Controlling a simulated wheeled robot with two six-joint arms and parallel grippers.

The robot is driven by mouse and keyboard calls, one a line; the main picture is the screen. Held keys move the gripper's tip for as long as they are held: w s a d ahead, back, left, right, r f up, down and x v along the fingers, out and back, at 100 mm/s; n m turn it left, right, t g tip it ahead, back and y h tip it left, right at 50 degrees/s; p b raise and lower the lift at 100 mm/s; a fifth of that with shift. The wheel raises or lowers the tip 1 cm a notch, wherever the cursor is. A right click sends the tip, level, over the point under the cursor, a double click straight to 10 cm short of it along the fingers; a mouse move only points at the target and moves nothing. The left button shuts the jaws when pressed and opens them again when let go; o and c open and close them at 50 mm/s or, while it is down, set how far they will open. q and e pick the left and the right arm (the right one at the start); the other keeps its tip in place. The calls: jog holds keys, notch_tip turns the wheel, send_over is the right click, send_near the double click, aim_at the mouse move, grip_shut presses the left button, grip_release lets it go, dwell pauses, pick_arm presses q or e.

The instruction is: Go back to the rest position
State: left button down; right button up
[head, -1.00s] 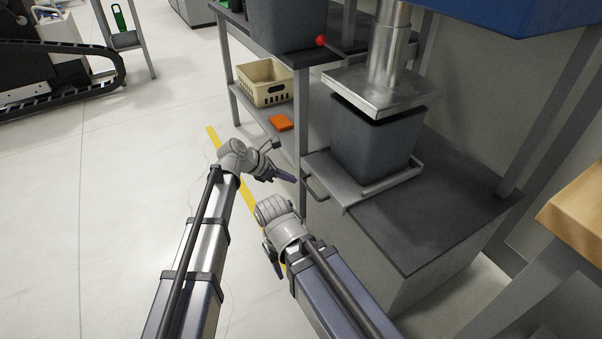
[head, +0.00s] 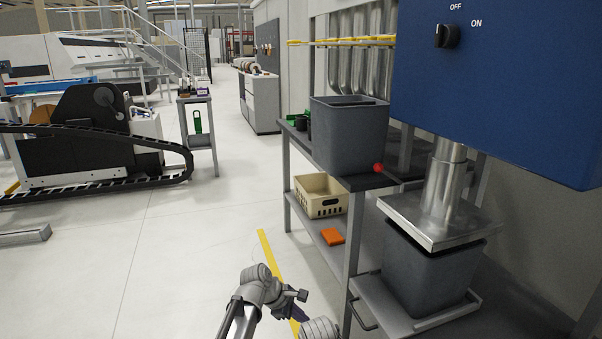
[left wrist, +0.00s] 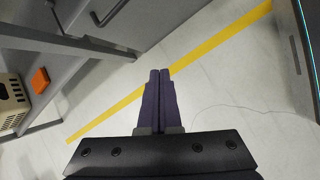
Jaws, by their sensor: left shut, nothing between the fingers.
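My left gripper (head: 299,313) is low in the middle of the head view, beside the front of the metal workbench. In the left wrist view its two dark fingers (left wrist: 160,73) are together, shut and empty, over the white floor and a yellow line.

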pick_arm(q)
jog(key=s+a+f+m+g+y, duration=0.25)
jog(key=s+a+m+y, duration=0.35)
jog(key=s+a+m, duration=1.05)
jog(key=s+d+r+m+y+p, duration=0.1)
jog(key=s+d+m+y+p, duration=0.2)
jog(key=d, duration=0.7)
notch_tip(320, 180, up, 38)
jog(key=s+h+p, duration=0.1)
jog(key=p, duration=3.5)
jog(key=shift+a+f+h, duration=0.25)
jog(key=shift+h, duration=0.05)
pick_arm(e)
notch_tip(320, 180, up, 39)
jog(key=shift+r, duration=0.15)
pick_arm(q)
jog(key=shift+n, duration=0.25)
pick_arm(e)
jog(key=shift+c, duration=0.2)
